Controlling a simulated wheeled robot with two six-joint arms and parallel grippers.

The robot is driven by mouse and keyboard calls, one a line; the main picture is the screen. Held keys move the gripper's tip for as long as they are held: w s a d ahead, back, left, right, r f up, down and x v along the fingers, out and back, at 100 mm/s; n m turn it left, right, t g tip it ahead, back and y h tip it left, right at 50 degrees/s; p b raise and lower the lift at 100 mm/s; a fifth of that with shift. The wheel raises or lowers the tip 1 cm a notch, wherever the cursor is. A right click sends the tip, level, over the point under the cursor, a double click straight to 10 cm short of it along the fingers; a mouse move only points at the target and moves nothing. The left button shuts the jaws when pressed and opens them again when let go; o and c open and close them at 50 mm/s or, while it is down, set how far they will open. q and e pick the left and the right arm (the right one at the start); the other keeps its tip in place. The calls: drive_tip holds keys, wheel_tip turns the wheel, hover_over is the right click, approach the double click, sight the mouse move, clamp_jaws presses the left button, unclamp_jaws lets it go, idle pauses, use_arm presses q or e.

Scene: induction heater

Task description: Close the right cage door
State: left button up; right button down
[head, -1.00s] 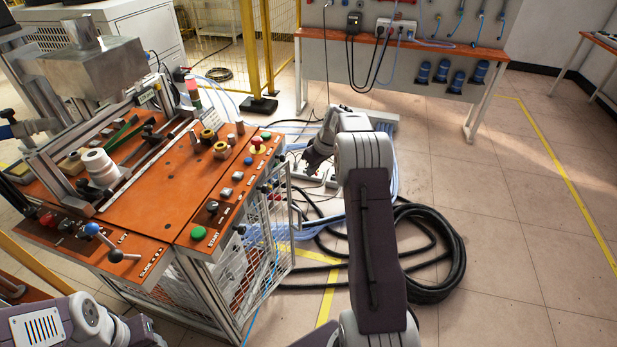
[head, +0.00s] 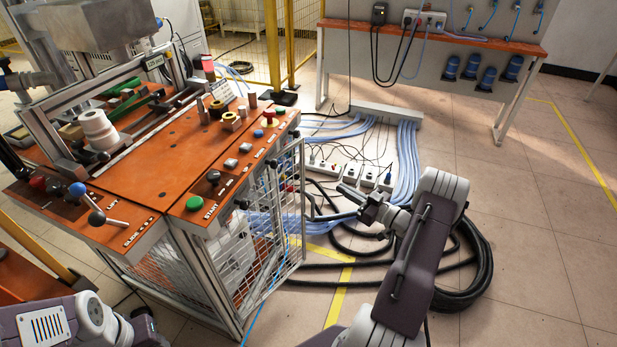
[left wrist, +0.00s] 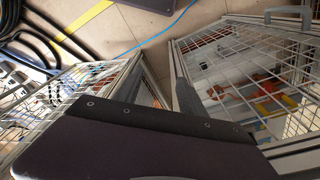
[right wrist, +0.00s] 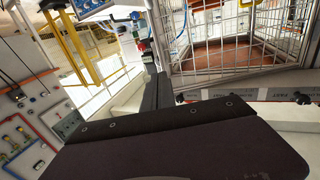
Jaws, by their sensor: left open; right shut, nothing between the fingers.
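The right cage door, a wire-mesh panel in a pale metal frame (head: 284,215), stands at the right side of the orange-topped machine (head: 150,185). My right gripper (head: 342,190) is shut and empty, to the right of the door with a gap between. In the right wrist view its dark fingers (right wrist: 155,92) lie together beside a mesh panel (right wrist: 240,35). My left gripper (left wrist: 183,95) shows only partly in the left wrist view, open, between two mesh panels; the right-hand one has a grey handle (left wrist: 290,12). Its fingertips are hidden in the head view.
Black hoses (head: 470,265) coil on the floor to the right of the machine. Power strips (head: 350,172) and blue cables (head: 405,165) lie behind my right gripper. A workbench (head: 430,35) stands at the back. The floor at far right is clear.

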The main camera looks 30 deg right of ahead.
sight(304, 167)
use_arm(q)
drive_tip(key=shift+f+b, duration=0.7)
drive_tip(key=shift+b, duration=0.05)
use_arm(e)
drive_tip(key=x, duration=1.4)
use_arm(q)
drive_tip(key=shift+f, duration=0.1)
